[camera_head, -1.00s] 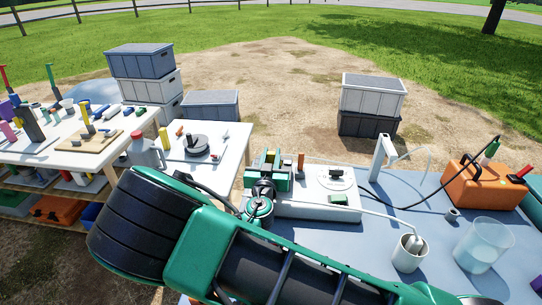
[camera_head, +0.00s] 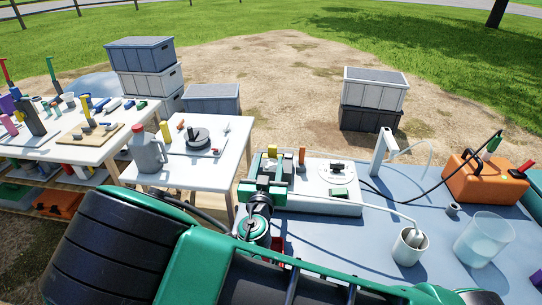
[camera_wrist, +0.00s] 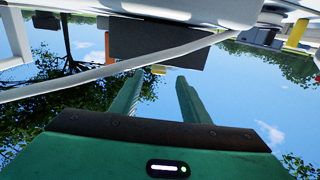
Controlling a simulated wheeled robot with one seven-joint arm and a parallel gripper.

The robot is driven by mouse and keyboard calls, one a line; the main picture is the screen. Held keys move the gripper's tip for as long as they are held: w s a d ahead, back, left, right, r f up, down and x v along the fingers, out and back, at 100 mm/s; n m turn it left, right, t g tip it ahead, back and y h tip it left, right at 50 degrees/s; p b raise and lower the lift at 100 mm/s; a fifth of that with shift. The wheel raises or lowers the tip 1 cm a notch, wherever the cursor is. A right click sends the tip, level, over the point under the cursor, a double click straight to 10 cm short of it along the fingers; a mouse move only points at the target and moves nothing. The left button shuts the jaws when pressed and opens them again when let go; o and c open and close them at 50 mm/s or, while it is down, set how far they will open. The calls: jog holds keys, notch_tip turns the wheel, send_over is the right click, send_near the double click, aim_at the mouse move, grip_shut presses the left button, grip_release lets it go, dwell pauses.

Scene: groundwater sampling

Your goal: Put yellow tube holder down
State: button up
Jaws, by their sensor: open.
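A small upright yellow piece (camera_head: 166,132), which looks like the yellow tube holder, stands on the small white table (camera_head: 225,152), left of the black round device. My gripper (camera_head: 268,163) is open, over or beside the left end of the white instrument box (camera_head: 345,205); the exact height is unclear. It is well to the right of the yellow piece, and nothing shows between its fingers. In the wrist view the two green fingers (camera_wrist: 158,92) are apart and empty. A yellow thing also shows at the upper right there (camera_wrist: 297,33); I cannot tell if it is the same piece.
A grey jug (camera_head: 147,153) with a red cap stands at the small table's left. The black round device (camera_head: 198,138) is near its middle. An orange cylinder (camera_head: 302,156) is close right of my gripper. A white cup (camera_head: 409,248) and a clear beaker (camera_head: 482,240) stand on the blue-grey table.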

jog(key=shift+s+a, duration=0.25)
jog(key=shift+s, duration=1)
